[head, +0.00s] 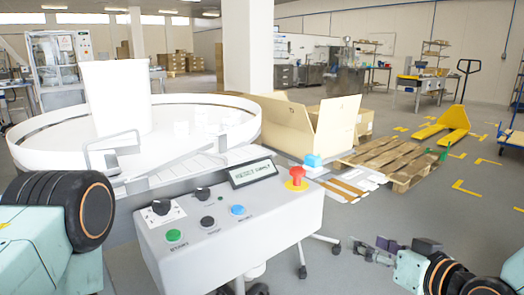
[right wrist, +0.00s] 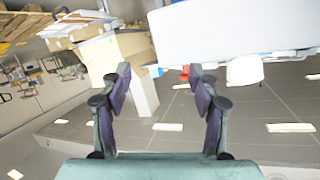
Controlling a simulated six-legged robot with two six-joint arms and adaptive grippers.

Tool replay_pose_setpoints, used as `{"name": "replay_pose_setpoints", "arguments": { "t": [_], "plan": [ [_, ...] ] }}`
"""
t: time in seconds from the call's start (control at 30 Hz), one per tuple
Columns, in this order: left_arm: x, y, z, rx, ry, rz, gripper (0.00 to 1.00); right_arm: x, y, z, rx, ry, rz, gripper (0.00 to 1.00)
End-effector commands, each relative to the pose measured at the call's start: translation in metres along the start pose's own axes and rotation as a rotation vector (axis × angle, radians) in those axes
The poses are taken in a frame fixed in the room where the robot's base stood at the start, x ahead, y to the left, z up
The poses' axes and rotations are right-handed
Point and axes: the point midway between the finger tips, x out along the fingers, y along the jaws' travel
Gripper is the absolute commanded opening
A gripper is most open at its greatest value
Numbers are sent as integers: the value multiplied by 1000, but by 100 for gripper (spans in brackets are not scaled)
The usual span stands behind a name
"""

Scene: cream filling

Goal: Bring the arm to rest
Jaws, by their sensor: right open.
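My right gripper (head: 372,247) is at the lower right of the head view, to the right of the control box and in front of its wheeled legs. In the right wrist view its two dark fingers (right wrist: 160,76) stand apart with nothing between them. It is open and empty, and touches nothing that I can see. My left arm shows only as a large dark joint at the lower left of the head view; its gripper is out of view.
A control box (head: 235,225) with green, blue and black controls and a red emergency knob (head: 296,178) stands in front. A round white table (head: 190,150) is behind it. An open carton (head: 300,125) and wooden pallets (head: 400,155) lie beyond. Grey floor (head: 400,215) is clear at right.

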Motion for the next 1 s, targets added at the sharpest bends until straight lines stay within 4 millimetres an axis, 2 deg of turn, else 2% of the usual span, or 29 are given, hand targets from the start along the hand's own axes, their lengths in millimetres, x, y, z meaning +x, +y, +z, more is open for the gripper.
{"name": "replay_pose_setpoints", "arguments": {
  "t": [0.03,0.17,0.27,0.4,0.47,0.5,0.6,0.7,0.8,1.0],
  "plan": [
    [-1,0,0,0,0,0,40,0,3,19,26,-63,26,62],
    [-3,0,0,0,0,0,40,-6,12,73,98,-228,106,62],
    [-5,0,0,0,0,0,40,-20,18,126,152,-383,183,62],
    [-8,0,0,0,0,0,40,-57,22,210,206,-633,304,62],
    [-10,0,0,0,0,0,40,-78,22,244,216,-738,352,62],
    [-11,0,0,0,0,0,40,-94,20,265,218,-806,382,62],
    [-14,0,0,0,0,0,40,-136,15,312,202,-965,436,62],
    [-16,0,0,0,0,0,40,-168,6,345,167,-1081,448,62],
    [-17,0,0,0,0,0,40,-190,-2,366,141,-1156,433,62],
    [-17,0,0,0,0,0,40,-206,-7,380,138,-1203,426,62]
  ]
}}
